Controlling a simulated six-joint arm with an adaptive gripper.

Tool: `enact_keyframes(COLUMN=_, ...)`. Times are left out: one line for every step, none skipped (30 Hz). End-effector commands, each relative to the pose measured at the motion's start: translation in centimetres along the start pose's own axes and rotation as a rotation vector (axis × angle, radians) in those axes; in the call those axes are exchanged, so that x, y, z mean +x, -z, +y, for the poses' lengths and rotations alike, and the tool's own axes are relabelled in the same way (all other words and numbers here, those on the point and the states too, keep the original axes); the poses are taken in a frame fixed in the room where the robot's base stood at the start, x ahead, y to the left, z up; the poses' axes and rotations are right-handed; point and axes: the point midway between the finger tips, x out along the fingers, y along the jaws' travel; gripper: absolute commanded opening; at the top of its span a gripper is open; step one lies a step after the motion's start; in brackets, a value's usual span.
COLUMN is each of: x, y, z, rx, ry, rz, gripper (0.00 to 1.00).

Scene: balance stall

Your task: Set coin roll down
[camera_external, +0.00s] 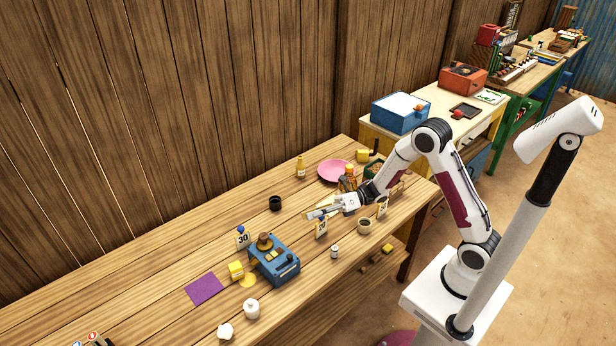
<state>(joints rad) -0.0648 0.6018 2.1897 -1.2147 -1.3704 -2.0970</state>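My gripper (318,211) reaches left over the middle of the wooden table, above or just behind a number card (321,229). A small pale, tan shape shows at its fingertips. I cannot tell whether this is a coin roll or part of the fingers, or whether the fingers are open or shut. No coin roll can be made out for sure elsewhere. A blue balance scale (275,265) with a brown round thing (264,241) on top stands left of and nearer than my gripper.
Around the scale are a "30" card (243,238), yellow block (236,270), purple square (204,288) and white jar (251,309). A dark cup (275,203), pink plate (332,170), mug (365,225) and small white bottle (335,252) surround my gripper. The table's left stretch (130,290) is mostly clear.

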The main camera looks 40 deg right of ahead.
Motion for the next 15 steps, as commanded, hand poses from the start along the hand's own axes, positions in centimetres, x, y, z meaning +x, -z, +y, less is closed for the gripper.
enact_keyframes(x=-0.9, y=0.1, z=-0.3, rx=-0.052, ry=-0.003, rz=0.022, gripper=0.40)
enact_keyframes(x=-1.4, y=0.3, z=-0.3, rx=-0.085, ry=-0.007, rz=0.038, gripper=0.40)
enact_keyframes(x=-2.0, y=0.6, z=-0.4, rx=-0.128, ry=-0.013, rz=0.060, gripper=0.40)
enact_keyframes(x=-2.5, y=0.8, z=-0.5, rx=-0.160, ry=-0.018, rz=0.077, gripper=0.40)
enact_keyframes(x=-3.1, y=1.0, z=-0.6, rx=-0.192, ry=-0.023, rz=0.092, gripper=0.40)
enact_keyframes(x=-3.8, y=1.3, z=-0.7, rx=-0.236, ry=-0.031, rz=0.115, gripper=0.40)
enact_keyframes(x=-4.3, y=1.6, z=-0.8, rx=-0.268, ry=-0.036, rz=0.131, gripper=0.40)
enact_keyframes(x=-4.9, y=1.8, z=-0.9, rx=-0.300, ry=-0.041, rz=0.148, gripper=0.40)
enact_keyframes(x=-5.7, y=2.2, z=-1.0, rx=-0.343, ry=-0.049, rz=0.171, gripper=0.40)
enact_keyframes(x=-6.2, y=2.4, z=-1.1, rx=-0.374, ry=-0.055, rz=0.188, gripper=0.40)
enact_keyframes(x=-6.8, y=2.7, z=-1.3, rx=-0.406, ry=-0.062, rz=0.205, gripper=0.40)
enact_keyframes(x=-7.6, y=3.0, z=-1.4, rx=-0.446, ry=-0.070, rz=0.226, gripper=0.40)
enact_keyframes(x=-8.2, y=3.3, z=-1.5, rx=-0.477, ry=-0.078, rz=0.243, gripper=0.40)
enact_keyframes(x=-8.8, y=3.5, z=-1.6, rx=-0.504, ry=-0.084, rz=0.257, gripper=0.40)
enact_keyframes(x=-9.5, y=3.9, z=-1.8, rx=-0.539, ry=-0.094, rz=0.277, gripper=0.40)
